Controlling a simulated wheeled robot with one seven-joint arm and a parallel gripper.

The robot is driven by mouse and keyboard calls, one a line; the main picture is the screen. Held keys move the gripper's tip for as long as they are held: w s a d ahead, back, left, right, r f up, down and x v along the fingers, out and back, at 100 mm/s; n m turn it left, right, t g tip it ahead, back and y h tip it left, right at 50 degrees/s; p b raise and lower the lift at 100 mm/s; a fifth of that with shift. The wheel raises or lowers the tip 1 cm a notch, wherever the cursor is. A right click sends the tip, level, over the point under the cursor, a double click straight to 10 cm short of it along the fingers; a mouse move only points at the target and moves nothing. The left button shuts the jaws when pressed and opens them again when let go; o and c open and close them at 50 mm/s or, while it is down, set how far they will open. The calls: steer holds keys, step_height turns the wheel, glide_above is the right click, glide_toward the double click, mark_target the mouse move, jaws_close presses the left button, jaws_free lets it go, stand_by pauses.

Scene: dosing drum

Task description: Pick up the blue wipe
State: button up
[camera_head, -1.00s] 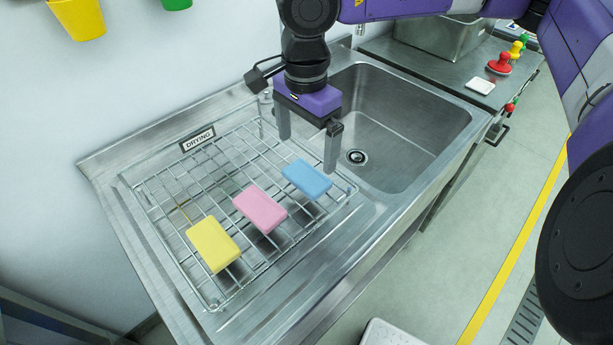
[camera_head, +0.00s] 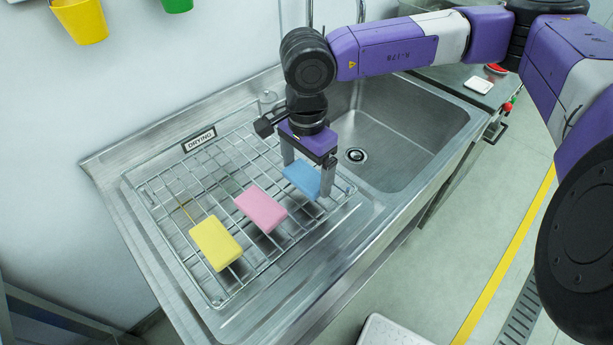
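The blue wipe (camera_head: 301,180) lies on the wire drying rack (camera_head: 216,284), at the end nearest the sink basin. My gripper (camera_head: 307,178) is low over the blue wipe, pointing down, with its two fingers apart. One finger is at the wipe's far left side and the other at its right end, partly covering it. I cannot tell whether the fingers touch the wipe. The wipe looks flat on the rack.
A pink wipe (camera_head: 261,209) lies close to the left of the blue one, and a yellow wipe (camera_head: 216,243) lies further left. The sink basin (camera_head: 405,150) is to the right. A "DRYING" sign (camera_head: 199,139) stands behind the rack.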

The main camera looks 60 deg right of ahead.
mark_target(307, 175)
steer(key=c, duration=0.5)
steer(key=shift+c, duration=0.2)
steer(key=shift+r, duration=0.1)
step_height(307, 175, up, 20)
steer(key=b, duration=0.1)
steer(key=shift+b, duration=0.4)
